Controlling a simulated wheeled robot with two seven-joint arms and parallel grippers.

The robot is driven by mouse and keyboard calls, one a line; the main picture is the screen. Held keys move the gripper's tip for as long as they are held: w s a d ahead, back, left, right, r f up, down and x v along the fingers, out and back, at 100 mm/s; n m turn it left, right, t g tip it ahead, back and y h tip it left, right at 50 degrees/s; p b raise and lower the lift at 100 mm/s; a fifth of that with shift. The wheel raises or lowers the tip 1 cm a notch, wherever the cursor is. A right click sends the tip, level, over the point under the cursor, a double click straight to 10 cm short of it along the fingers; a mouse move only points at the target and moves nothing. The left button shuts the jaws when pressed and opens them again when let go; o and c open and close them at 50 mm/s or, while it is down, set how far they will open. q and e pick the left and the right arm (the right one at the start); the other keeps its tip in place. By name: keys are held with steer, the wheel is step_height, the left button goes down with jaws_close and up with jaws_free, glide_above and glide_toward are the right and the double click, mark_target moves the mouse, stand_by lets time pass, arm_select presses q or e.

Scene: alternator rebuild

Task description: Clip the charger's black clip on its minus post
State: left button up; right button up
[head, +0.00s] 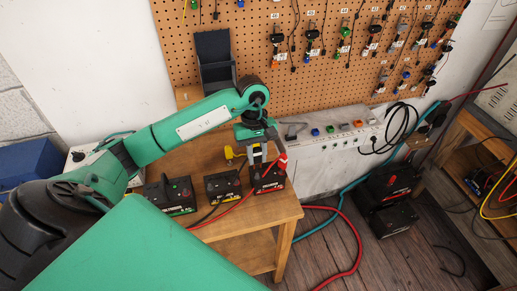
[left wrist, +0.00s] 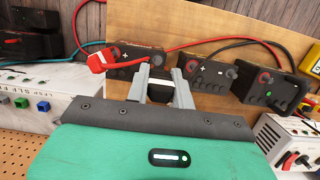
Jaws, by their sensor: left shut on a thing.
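The battery (head: 268,183) nearest the table's right end has the red clip (head: 282,161) at its right side. The left wrist view shows the same battery (left wrist: 122,73) and red clip (left wrist: 97,62), with a red cable. My left gripper (head: 257,153) is above this battery, pointing down. It is shut on a small dark thing, seemingly the black clip (left wrist: 160,88), between its fingers. My right gripper is not in view.
Two more batteries, one in the middle (head: 222,187) and one at left (head: 172,195), stand on the wooden table (head: 240,222). Red and black cables run among them. A pegboard (head: 330,60) holds several hanging tools.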

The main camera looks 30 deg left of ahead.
mark_target(257, 162)
arm_select(q)
step_height(257, 162, down, 2)
steer(key=shift+f, duration=0.15)
steer(key=shift+w+f, duration=0.1)
steer(key=shift+f, duration=0.1)
steer(key=shift+b, duration=0.3)
steer(key=shift+f+b, duration=0.35)
steer(key=shift+b, duration=0.05)
steer(key=shift+f+b, duration=0.7)
steer(key=shift+b, duration=0.15)
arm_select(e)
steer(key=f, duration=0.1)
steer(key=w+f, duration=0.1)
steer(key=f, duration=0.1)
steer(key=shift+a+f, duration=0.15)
arm_select(q)
steer(key=o, duration=0.8)
